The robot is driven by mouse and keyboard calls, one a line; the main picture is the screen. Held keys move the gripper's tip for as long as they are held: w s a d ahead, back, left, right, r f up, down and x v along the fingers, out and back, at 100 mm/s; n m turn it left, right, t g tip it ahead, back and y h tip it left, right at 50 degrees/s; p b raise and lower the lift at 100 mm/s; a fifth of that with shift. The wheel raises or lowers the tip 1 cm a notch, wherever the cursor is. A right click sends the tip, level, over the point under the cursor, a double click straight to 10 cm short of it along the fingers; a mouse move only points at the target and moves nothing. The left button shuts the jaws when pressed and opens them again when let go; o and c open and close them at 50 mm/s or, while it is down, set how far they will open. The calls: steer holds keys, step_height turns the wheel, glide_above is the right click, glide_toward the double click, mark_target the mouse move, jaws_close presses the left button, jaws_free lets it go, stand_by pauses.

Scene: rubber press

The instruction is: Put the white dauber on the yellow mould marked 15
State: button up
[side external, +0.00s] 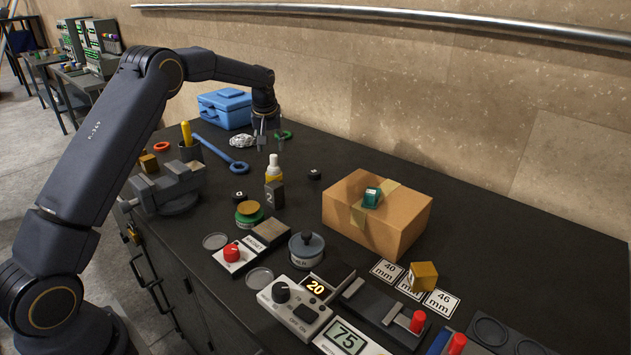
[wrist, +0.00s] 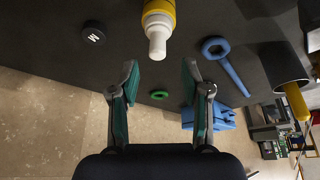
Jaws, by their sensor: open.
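The dauber (side external: 273,164), a small bottle with a white top and yellow lower part, stands upright on the dark bench. It also shows in the wrist view (wrist: 158,32), beyond the fingertips. My gripper (side external: 266,140) is open and empty, behind the dauber and apart from it; its two fingers also show in the wrist view (wrist: 160,82). A yellow block (side external: 424,276) sits on the size cards at the right. Another yellow block (side external: 149,163) is by the vise. I cannot read a 15 on either block.
A cardboard box (side external: 398,225) with a teal block on it stands between the dauber and the right yellow block. A dark block marked 2 (side external: 274,196) is close to the dauber. A green ring (wrist: 159,95) and blue wrench (wrist: 230,68) lie nearby.

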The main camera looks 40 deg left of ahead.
steer(key=s+d+r+m+t+h, duration=0.15)
steer(key=s+d+r+m, duration=0.25)
steer(key=s+d+r, duration=1.05)
steer(key=s+d+f+m, duration=0.1)
steer(key=s+d, duration=0.1)
steer(key=s, duration=0.5)
steer(key=s+d+f+m+h, duration=0.1)
steer(key=s+d+m, duration=0.1)
steer(key=s, duration=0.6)
steer(key=s+d+f+m, duration=0.1)
steer(key=s+d+m, duration=0.1)
steer(key=s, duration=0.5)
steer(key=shift+s+d+f+t+h, duration=0.35)
steer(key=shift+s+d+t, duration=0.1)
steer(key=shift+d, duration=0.4)
